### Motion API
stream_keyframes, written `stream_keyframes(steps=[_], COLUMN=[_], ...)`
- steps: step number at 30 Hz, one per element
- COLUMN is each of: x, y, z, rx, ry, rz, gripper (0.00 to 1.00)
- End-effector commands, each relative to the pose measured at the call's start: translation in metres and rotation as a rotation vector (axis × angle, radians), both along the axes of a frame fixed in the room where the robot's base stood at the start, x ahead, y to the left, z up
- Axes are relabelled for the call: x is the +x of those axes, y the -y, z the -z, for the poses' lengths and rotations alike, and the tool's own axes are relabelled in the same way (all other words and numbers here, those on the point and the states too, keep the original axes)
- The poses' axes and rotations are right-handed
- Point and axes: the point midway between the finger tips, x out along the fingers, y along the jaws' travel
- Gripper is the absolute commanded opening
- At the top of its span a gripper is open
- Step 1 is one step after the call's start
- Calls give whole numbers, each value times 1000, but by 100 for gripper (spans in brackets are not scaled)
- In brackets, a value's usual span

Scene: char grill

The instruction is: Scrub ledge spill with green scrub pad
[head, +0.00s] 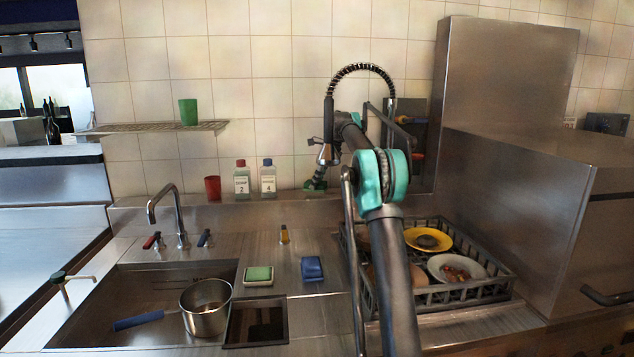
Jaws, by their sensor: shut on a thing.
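A green pad (258,274), which looks like the scrub pad, lies on a pale base on the steel counter to the right of the sink. My arm rises from the bottom and bends back towards the wall. Its far end, which looks like my gripper (317,181), is small and dark with teal parts, low by the back ledge (225,212) and beneath the spray head. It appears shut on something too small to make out. The green pad on the counter is well apart from it. I cannot make out a spill on the ledge; my arm hides part of it.
A blue pad (312,268) lies right of the green one. A red cup (213,188) and two labelled bottles (241,179) stand on the ledge. A hanging spray hose (362,69) is close to my arm. A dish rack (490,291) with plates stands right; a pot (206,306) sits left.

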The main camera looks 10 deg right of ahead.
Motion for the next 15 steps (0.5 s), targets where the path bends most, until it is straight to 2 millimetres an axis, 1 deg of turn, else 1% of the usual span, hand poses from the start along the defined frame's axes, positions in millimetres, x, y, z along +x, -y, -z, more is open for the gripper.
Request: stream_keyframes(steps=[15], x=[0], y=[0], z=[10], rx=[0], ry=[0], rz=[0], gripper=[19])
